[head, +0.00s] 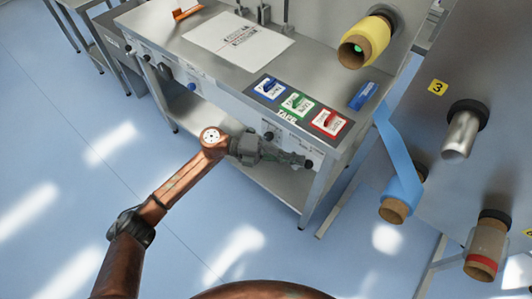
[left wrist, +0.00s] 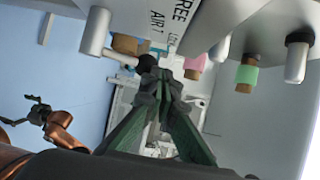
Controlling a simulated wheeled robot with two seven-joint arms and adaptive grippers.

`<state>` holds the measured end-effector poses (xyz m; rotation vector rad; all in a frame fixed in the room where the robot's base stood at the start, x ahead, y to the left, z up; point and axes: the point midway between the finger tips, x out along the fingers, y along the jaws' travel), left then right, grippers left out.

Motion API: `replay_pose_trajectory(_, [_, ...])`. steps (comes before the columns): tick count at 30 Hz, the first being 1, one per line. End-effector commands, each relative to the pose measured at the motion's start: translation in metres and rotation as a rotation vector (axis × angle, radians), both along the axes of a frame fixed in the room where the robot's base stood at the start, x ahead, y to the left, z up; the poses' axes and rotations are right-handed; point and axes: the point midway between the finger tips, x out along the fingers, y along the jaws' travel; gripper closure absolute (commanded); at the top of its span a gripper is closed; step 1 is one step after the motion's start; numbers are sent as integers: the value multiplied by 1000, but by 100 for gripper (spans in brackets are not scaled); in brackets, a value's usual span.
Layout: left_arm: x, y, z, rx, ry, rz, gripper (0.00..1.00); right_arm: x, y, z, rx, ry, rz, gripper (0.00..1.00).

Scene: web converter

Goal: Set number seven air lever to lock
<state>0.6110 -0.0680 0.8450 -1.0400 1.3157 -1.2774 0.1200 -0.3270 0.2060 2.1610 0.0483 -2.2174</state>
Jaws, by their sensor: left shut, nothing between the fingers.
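My left gripper (head: 300,160) is shut and empty at the right end of the workbench's front panel. A black round knob (head: 309,165) shows right at its fingertips in the head view. The left wrist view shows the shut fingers (left wrist: 163,75) close to a black knob (left wrist: 146,62), beside panel lettering (left wrist: 170,18) that reads "FREE", "AIR" and a small "LOCK". I cannot tell whether the fingers touch the knob, and its setting is not clear. Another dark knob (head: 268,136) sits on the panel above my gripper.
The workbench (head: 215,75) carries blue, green and red switch plates (head: 298,104) and a printed sheet (head: 238,41). A machine wall with rollers (head: 463,130) and a blue web (head: 400,160) stands at right. The blue floor at left is open.

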Motion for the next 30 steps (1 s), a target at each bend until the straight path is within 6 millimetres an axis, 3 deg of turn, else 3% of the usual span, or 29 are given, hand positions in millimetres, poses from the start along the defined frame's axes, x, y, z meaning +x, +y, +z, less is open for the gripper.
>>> replay_pose_trajectory(20, [-1,-5,0,0,0,-8,100,-4,1,-1,1,4,1,0])
replay_pose_trajectory(25, [2,15,1,1,-1,-6,100,-2,1,-1,1,2,1,0])
replay_pose_trajectory(30, [8,50,4,2,0,-5,100,-2,0,-1,0,2,1,0])
